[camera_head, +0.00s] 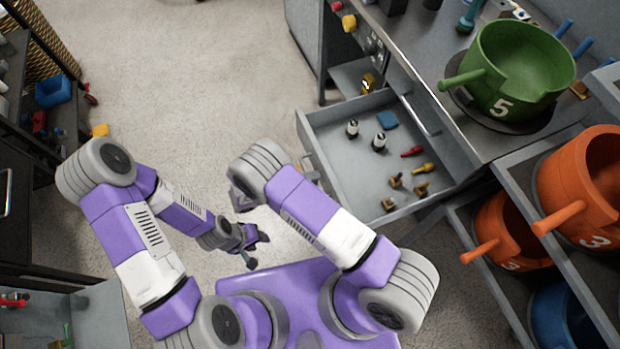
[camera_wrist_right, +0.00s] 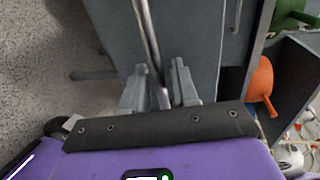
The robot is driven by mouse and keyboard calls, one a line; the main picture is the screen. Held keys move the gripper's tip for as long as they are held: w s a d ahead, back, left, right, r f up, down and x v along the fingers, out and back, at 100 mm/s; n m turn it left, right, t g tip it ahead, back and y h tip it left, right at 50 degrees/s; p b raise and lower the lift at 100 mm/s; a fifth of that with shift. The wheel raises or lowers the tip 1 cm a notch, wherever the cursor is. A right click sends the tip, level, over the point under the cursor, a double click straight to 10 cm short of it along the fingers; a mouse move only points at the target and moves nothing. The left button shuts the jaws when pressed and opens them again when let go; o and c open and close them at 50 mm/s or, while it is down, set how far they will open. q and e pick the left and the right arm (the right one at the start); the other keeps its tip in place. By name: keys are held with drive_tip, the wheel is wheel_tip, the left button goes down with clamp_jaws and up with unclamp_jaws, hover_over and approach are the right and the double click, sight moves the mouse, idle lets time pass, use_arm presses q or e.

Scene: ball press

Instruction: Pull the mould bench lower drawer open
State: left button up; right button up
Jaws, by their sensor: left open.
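The mould bench (camera_head: 440,60) stands at the upper right. Its lower drawer (camera_head: 345,165) is out from the bench and open, with small items inside. In the right wrist view the drawer's front (camera_wrist_right: 190,35) fills the middle, with a long metal bar handle (camera_wrist_right: 147,35) across it. My right gripper (camera_wrist_right: 160,88) has a finger on each side of this bar and looks closed on it. In the head view that gripper is mostly hidden behind my right arm, beside the drawer front. My left gripper (camera_head: 257,248) is open and empty above the floor, left of the drawer.
A green mould pot (camera_head: 520,75) marked 5 stands on the bench top. Orange pots (camera_head: 585,180) sit on shelves at the right, with a blue one (camera_head: 560,315) below. A dark shelf unit (camera_head: 25,200) stands at the left. The floor (camera_head: 210,80) between is clear.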

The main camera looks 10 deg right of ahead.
drive_tip(key=v, duration=0.7)
drive_tip(key=shift+a+p, duration=0.3)
drive_tip(key=shift+p, duration=0.15)
drive_tip(key=shift+s, duration=0.1)
